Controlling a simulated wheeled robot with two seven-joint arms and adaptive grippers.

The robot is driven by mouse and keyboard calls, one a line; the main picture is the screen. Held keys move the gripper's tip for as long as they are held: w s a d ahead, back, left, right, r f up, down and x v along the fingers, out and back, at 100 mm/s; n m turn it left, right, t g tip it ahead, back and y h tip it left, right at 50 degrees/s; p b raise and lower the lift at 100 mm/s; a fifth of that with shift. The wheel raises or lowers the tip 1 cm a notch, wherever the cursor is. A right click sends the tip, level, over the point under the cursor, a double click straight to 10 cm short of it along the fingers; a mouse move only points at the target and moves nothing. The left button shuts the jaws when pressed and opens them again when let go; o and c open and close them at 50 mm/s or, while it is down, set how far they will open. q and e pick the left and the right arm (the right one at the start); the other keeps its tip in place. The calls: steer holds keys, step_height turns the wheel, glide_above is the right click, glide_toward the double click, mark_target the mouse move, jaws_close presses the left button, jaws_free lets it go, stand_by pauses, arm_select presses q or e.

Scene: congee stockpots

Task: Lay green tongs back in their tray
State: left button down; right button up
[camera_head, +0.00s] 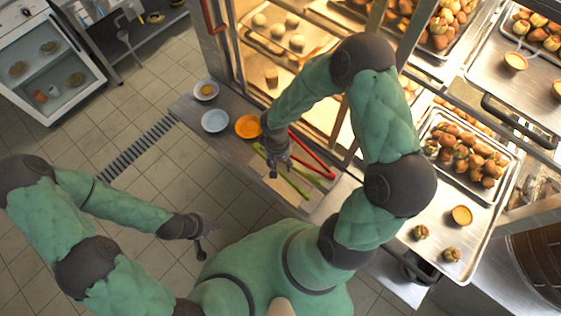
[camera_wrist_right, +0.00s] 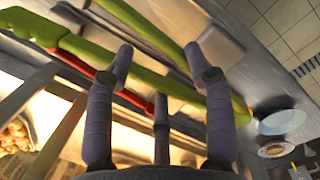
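The green tongs (camera_head: 292,185) lie on the steel counter below the orange plate, with their long arms pointing down-right. In the right wrist view the green tongs (camera_wrist_right: 150,78) cross close in front of my right gripper. My right gripper (camera_head: 276,172) is over the tongs in the head view. In the right wrist view its fingers (camera_wrist_right: 162,65) stand apart, with a tongs arm passing across them; I cannot tell whether they touch. A pale flat tray-like surface (camera_head: 278,195) shows under the tongs, partly hidden. My left gripper (camera_head: 203,240) is empty, its fingers apart, over the floor.
Red tongs (camera_head: 318,158) lie right beside the green ones. A glazed, lit cabinet rises behind. Food trays (camera_head: 478,205) are at right.

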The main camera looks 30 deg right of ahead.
steer(key=shift+f+b, duration=1.75)
steer(key=shift+f, duration=1.05)
steer(key=shift+f+b, duration=1.3)
steer(key=o, duration=0.6)
steer(key=shift+o, duration=0.2)
step_height(320, 180, up, 12)
steer(key=w, duration=0.1)
steer(key=shift+w+a, duration=0.2)
